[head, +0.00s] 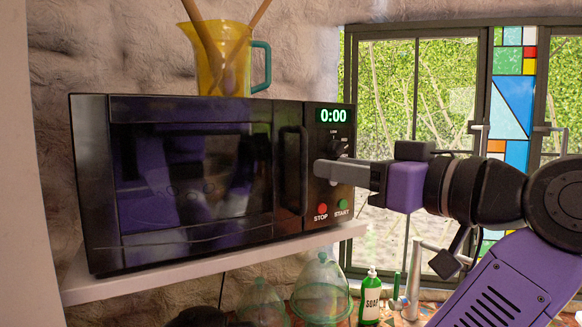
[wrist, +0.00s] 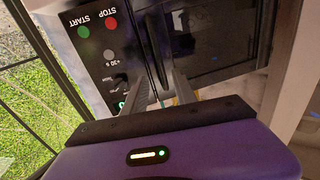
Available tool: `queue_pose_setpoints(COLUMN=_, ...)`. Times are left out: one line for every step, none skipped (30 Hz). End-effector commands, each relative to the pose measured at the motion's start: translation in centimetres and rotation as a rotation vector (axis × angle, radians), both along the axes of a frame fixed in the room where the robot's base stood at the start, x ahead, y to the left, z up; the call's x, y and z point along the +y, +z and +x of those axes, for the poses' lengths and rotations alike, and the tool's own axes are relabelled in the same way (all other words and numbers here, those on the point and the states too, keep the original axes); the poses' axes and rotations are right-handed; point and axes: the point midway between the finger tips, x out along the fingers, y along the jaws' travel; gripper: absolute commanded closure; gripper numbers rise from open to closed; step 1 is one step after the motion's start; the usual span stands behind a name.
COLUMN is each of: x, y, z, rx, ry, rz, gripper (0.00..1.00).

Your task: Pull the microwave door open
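The black microwave (head: 190,240) sits on a white shelf, and its door (head: 190,180) looks shut, flush with the control panel. The upright dark handle (head: 293,170) is at the door's right edge; it also shows in the wrist view (wrist: 153,55). My gripper (head: 320,170) is in front of the control panel, just right of the handle. In the wrist view my gripper (wrist: 163,90) has its two grey fingers apart, with the handle roughly in line with the gap. I cannot tell whether a finger touches the handle.
A yellow pitcher (head: 228,60) with wooden utensils stands on top of the microwave. The white shelf (head: 190,275) supports it. Below are glass domes (head: 321,290) and a green soap bottle (head: 370,300). Windows (head: 420,90) are behind my arm. The space before the door looks free.

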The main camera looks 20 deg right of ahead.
Motion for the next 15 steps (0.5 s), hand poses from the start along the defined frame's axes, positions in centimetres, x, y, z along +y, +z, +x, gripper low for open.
queue_pose_setpoints(x=0.2, y=-0.3, z=0.1, rx=0.012, ry=0.006, rz=-0.01, gripper=0.67)
queue_pose_setpoints(x=0.3, y=-0.4, z=0.2, rx=0.016, ry=0.009, rz=-0.014, gripper=0.67)
queue_pose_setpoints(x=0.5, y=-0.5, z=0.4, rx=0.018, ry=0.012, rz=-0.018, gripper=0.67)
queue_pose_setpoints(x=0.6, y=-0.4, z=0.6, rx=0.016, ry=0.012, rz=-0.019, gripper=0.67)
queue_pose_setpoints(x=0.7, y=-0.4, z=0.9, rx=0.015, ry=0.011, rz=-0.019, gripper=0.67)
queue_pose_setpoints(x=0.8, y=-0.4, z=1.4, rx=0.016, ry=0.011, rz=-0.019, gripper=0.67)
queue_pose_setpoints(x=1.0, y=-0.4, z=1.9, rx=0.017, ry=0.012, rz=-0.019, gripper=0.67)
queue_pose_setpoints(x=1.2, y=-0.4, z=2.3, rx=0.018, ry=0.012, rz=-0.018, gripper=0.67)
queue_pose_setpoints(x=1.4, y=-0.3, z=2.9, rx=0.018, ry=0.012, rz=-0.018, gripper=0.67)
queue_pose_setpoints(x=1.6, y=-0.3, z=3.4, rx=0.018, ry=0.012, rz=-0.018, gripper=0.67)
queue_pose_setpoints(x=1.8, y=-0.3, z=3.8, rx=0.017, ry=0.011, rz=-0.017, gripper=0.67)
queue_pose_setpoints(x=2.0, y=-0.3, z=4.4, rx=0.018, ry=0.011, rz=-0.017, gripper=0.67)
queue_pose_setpoints(x=2.1, y=-0.3, z=4.8, rx=0.017, ry=0.011, rz=-0.018, gripper=0.67)
queue_pose_setpoints(x=2.2, y=-0.3, z=5.2, rx=0.015, ry=0.01, rz=-0.019, gripper=0.67)
queue_pose_setpoints(x=2.4, y=-0.3, z=5.7, rx=0.016, ry=0.01, rz=-0.018, gripper=0.67)
